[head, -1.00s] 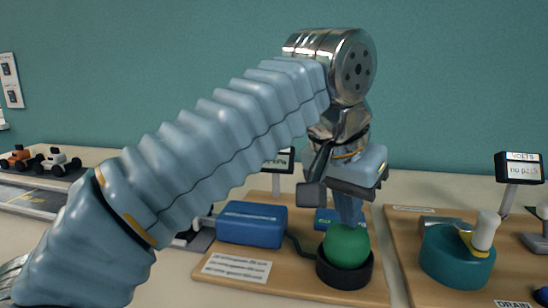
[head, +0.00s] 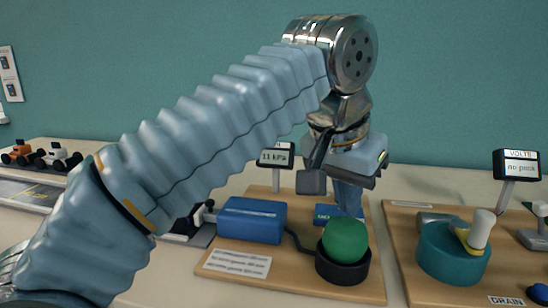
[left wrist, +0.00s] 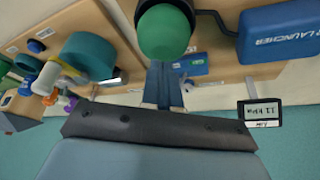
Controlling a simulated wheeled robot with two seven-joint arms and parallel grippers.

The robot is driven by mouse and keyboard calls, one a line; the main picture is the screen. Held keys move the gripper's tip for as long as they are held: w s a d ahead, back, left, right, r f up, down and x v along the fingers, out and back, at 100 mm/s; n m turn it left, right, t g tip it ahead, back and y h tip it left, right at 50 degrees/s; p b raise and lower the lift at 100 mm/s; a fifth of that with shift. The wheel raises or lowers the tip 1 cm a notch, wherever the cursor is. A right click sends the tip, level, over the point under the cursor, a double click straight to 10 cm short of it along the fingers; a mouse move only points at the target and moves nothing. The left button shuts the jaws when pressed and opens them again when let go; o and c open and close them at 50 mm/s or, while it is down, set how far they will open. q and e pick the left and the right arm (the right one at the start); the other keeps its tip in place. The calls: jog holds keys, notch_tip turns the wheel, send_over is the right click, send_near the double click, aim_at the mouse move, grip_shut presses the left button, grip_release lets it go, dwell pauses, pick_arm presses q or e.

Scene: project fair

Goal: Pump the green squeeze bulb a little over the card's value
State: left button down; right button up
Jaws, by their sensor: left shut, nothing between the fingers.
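The green squeeze bulb (head: 346,241) sits in a black round cup on a wooden board; it also shows in the left wrist view (left wrist: 165,31). My left gripper (head: 348,212) points down with its fingers together and empty, just above and behind the bulb's top. In the left wrist view its fingertips (left wrist: 162,64) end close to the bulb's edge; I cannot tell whether they touch. A small gauge display (head: 276,158) reads 11 kPa. A blue card (head: 327,213) behind the bulb is partly hidden by the fingers. My right gripper is out of view.
A blue launcher box (head: 251,220) joins the bulb's cup by a dark hose. A white label (head: 238,263) has unreadable small print. To the right, another board holds a teal crank drum (head: 450,262) and a volts display (head: 517,165). Toy cars (head: 57,156) stand far left.

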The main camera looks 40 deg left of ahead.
aim_at(348, 221)
pick_arm(q)
jog(key=shift+f, duration=0.15)
jog(key=shift+f+b, duration=1.15)
jog(key=shift+f, duration=0.25)
jog(key=shift+r+p, duration=1.6)
jog(key=shift+p, duration=0.05)
jog(key=shift+f, duration=0.2)
jog(key=shift+f+b, duration=1.15)
jog(key=shift+f, duration=0.15)
notch_tip(348, 221, up, 3)
jog(key=p, duration=0.2)
jog(key=shift+p, duration=0.3)
jog(key=shift+f, duration=0.1)
